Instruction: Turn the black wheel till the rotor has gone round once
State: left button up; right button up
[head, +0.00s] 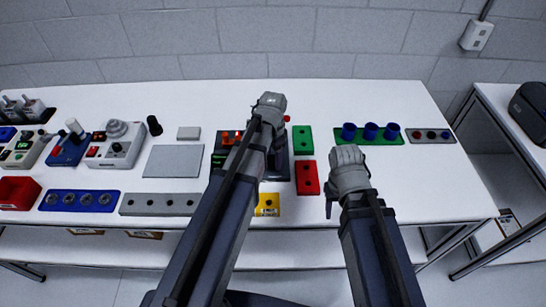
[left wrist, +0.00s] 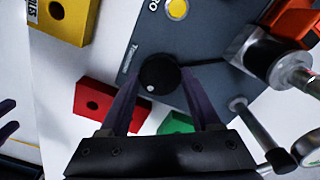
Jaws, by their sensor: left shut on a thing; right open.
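The black wheel (left wrist: 158,72) is a round knob with a small white dot near its edge, on a dark grey panel (left wrist: 215,30). My left gripper (left wrist: 161,80) is shut on the black wheel, one purple finger on each side. In the head view my left arm and wrist hide the wheel and most of the panel. A silver cylinder (left wrist: 264,58) beside an orange part stands on the panel at right; I cannot tell whether it is the rotor. My right gripper (head: 328,205) is open and empty over the table's front part, right of the red block.
A red block (head: 307,178), a green block (head: 302,139) and a yellow block (head: 267,205) lie close around the panel. A green rack with blue cups (head: 370,133) stands at right. Several devices crowd the left side. The table's right front (head: 445,190) is clear.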

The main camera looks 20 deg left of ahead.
aim_at(273, 160)
pick_arm(q)
jog(key=o, duration=1.4)
jog(key=shift+r, duration=0.15)
pick_arm(e)
jog(key=shift+r, duration=0.15)
pick_arm(q)
notch_tip(273, 160, up, 8)
jog(key=p, duration=0.8)
jog(key=shift+f, duration=0.2)
pick_arm(e)
notch_tip(273, 160, up, 8)
jog(key=shift+f, duration=0.2)
